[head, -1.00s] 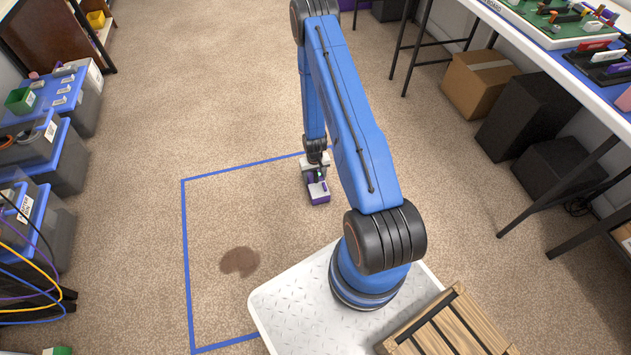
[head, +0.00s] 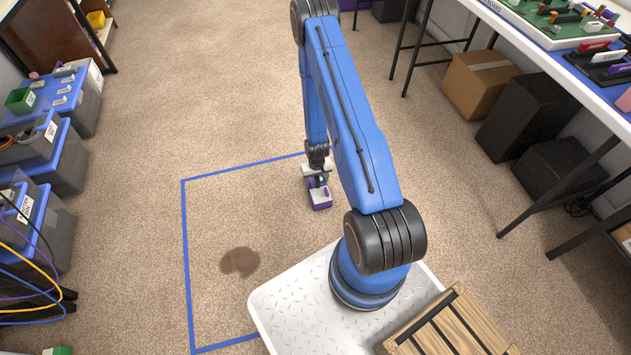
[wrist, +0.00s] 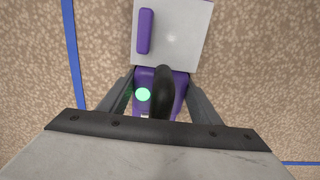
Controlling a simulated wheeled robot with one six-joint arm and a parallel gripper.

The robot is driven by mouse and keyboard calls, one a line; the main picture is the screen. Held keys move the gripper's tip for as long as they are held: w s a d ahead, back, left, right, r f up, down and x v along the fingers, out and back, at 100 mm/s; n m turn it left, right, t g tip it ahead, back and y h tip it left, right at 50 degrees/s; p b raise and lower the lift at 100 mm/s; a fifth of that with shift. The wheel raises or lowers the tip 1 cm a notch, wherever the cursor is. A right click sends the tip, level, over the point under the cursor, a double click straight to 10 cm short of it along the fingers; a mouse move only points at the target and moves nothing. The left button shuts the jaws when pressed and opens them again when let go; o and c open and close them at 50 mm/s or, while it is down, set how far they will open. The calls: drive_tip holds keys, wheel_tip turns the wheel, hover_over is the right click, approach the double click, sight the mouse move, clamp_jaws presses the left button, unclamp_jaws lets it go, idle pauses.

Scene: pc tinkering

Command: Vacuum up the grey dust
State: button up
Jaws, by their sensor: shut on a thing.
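My gripper (head: 318,168) is shut on a purple and white handheld vacuum (head: 320,196), low over the carpet at the right side of the blue-taped area. In the wrist view, the gripper's fingers (wrist: 159,98) flank the vacuum's dark handle, beside a lit green round button. The vacuum's white head (wrist: 178,32) with a purple strip points up in that view. I cannot tell whether the nozzle touches the carpet. A dark brown patch (head: 240,262) lies inside the tape, left of the vacuum and apart from it. No grey dust can be made out; the arm and vacuum hide some floor.
Blue tape (head: 185,250) bounds the floor area; the carpet inside is otherwise clear. My base and a wooden crate (head: 450,325) are at the front. Storage bins (head: 65,165) line the left. A workbench (head: 550,60) and a cardboard box (head: 480,83) stand at the right.

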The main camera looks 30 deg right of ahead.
sight(322, 197)
drive_tip(key=shift+s+a+f, duration=0.1)
drive_tip(key=shift+s+a, duration=0.3)
drive_tip(key=shift+s, duration=1)
drive_tip(key=shift+s+a+f, duration=0.1)
drive_tip(key=shift+s+a, duration=0.3)
drive_tip(key=shift+s, duration=0.95)
drive_tip(key=shift+s+a, duration=0.4)
drive_tip(key=shift+s, duration=1)
drive_tip(key=shift+r, duration=0.15)
drive_tip(key=shift+w+r, duration=0.2)
drive_tip(key=shift+r, duration=3.2)
